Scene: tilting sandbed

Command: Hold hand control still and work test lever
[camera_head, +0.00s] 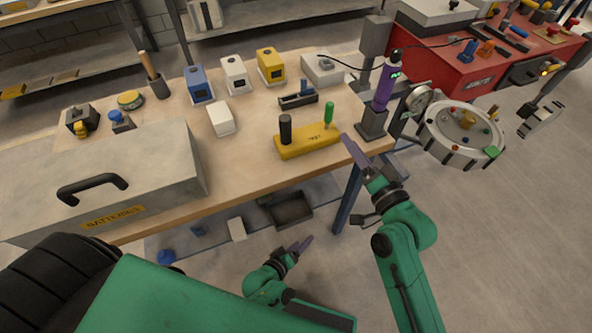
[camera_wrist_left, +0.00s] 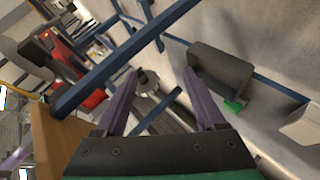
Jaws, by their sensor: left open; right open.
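A yellow base (camera_head: 308,144) with dark lettering lies on the wooden bench near its front right edge. A black upright grip (camera_head: 285,129) stands at its left end and a green lever (camera_head: 328,112) at its right end. These look like the hand control and test lever. My right gripper (camera_head: 350,148) is open and empty, at the bench edge just right of the yellow base, apart from the green lever. My left gripper (camera_head: 301,246) is low, in front of and below the bench edge. In the left wrist view its purple fingers (camera_wrist_left: 160,74) are spread with nothing held.
A purple cylinder with a green display (camera_head: 383,86) stands at the bench's right corner, beside a round dial rig (camera_head: 462,132). A grey batteries case (camera_head: 100,180) fills the bench's left front. A dark tray (camera_head: 290,209) sits below the bench. Bench legs (camera_head: 348,198) are near both arms.

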